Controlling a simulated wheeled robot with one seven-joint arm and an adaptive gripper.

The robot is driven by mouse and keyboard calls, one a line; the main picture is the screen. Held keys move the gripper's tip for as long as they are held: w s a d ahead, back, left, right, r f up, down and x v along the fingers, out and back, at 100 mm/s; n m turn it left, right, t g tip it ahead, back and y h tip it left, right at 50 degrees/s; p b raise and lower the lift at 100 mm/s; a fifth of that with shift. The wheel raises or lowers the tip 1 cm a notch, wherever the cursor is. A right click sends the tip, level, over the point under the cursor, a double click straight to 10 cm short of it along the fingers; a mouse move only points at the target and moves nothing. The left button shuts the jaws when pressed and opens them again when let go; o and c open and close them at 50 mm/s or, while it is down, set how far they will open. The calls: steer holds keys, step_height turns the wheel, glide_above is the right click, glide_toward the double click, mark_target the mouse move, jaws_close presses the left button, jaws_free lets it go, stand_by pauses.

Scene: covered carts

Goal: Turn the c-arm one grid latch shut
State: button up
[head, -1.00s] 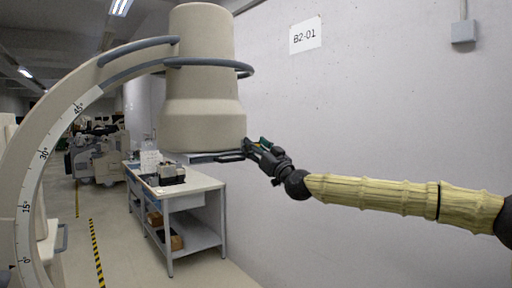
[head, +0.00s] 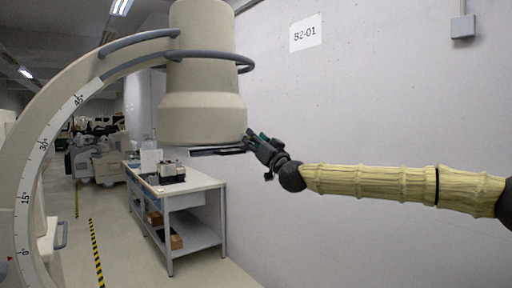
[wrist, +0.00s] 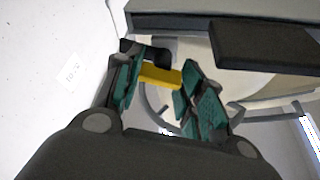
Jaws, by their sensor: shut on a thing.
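The C-arm's beige head (head: 202,100) hangs from its curved arm with the degree scale (head: 45,150). A dark flat grid plate (head: 215,151) shows under the head. My gripper (head: 253,138) is at the head's lower right edge. In the wrist view, my gripper (wrist: 160,82) has its teal-padded fingers on either side of a yellow piece (wrist: 160,76), which looks like the latch, and it is shut on it. A dark slab (wrist: 265,47) lies just above right of the fingers there. The latch is too small to make out in the head view.
A grey wall with a B2-01 sign (head: 306,33) stands behind my arm. A workbench (head: 190,188) with boxes stands below and behind the head. Striped floor tape (head: 96,255) runs along the open aisle at left.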

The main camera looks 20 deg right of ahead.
steer(key=shift+r+m+g+h+b, duration=0.1)
steer(key=shift+m+g+h+b, duration=0.5)
steer(key=shift+m, duration=2.25)
steer(key=shift+r+m+g+h+b, duration=0.15)
steer(key=shift+m+g+h, duration=0.45)
steer(key=shift+m+h, duration=1.55)
steer(key=shift+r+m+g+h+b, duration=0.1)
steer(key=shift+m+g+h+b, duration=0.35)
steer(key=shift+m, duration=3.15)
steer(key=shift+f, duration=0.1)
steer(key=o, duration=0.7)
steer(key=shift+d, duration=0.1)
steer(key=shift+o, duration=0.2)
steer(key=shift+f, duration=0.1)
steer(key=s, duration=1.2)
steer(key=shift+a, duration=0.2)
